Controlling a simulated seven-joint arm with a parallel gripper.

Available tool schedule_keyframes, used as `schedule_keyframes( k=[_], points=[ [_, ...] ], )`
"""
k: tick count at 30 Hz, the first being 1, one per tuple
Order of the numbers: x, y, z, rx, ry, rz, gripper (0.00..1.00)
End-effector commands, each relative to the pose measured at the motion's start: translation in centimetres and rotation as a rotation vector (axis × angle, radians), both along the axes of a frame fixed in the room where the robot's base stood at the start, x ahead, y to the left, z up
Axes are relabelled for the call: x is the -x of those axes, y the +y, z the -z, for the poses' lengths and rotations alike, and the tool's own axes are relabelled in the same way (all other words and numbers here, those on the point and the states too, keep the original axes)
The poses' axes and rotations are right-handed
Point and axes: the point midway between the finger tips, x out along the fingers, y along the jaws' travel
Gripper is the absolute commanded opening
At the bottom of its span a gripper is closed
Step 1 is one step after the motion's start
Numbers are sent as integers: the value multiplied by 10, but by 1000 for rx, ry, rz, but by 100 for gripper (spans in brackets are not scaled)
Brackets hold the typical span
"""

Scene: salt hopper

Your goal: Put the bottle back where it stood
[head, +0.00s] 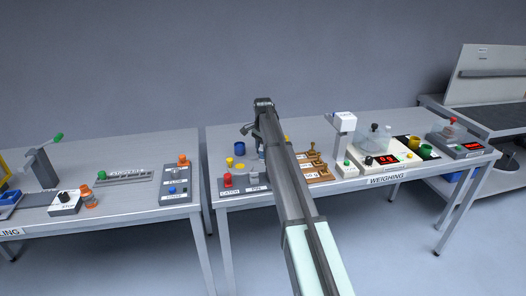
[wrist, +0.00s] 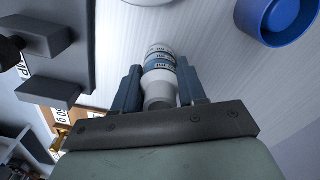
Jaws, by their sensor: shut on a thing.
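The bottle (wrist: 160,72) is white with a blue printed label. In the wrist view it sits between the two dark fingers of my gripper (wrist: 158,88), which are shut on it. In the head view my arm hides most of my gripper, and a small bluish-white part beside the arm (head: 261,151) looks like the gripper or the bottle. It is over the left part of the weighing table (head: 225,139). I cannot tell whether the bottle touches the tabletop.
A blue cup (head: 239,148) stands close by; it also shows in the wrist view (wrist: 275,18). Yellow pieces (head: 238,166) and a red-button box (head: 227,181) are in front. A wooden rack (head: 318,170) and scale (head: 372,157) are to the right. Bare tabletop lies behind the cup.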

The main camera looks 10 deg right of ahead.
Motion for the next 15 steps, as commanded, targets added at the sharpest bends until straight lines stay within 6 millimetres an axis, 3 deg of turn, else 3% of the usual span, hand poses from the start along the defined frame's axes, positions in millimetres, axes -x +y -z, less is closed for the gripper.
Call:
schedule_keyframes(
  k=[3,4,11,15],
  points=[
    [0,0,3,0,0,0,9],
    [0,0,3,0,0,0,43],
    [0,0,3,0,0,0,65],
    [0,0,2,0,0,0,66]
  ],
)
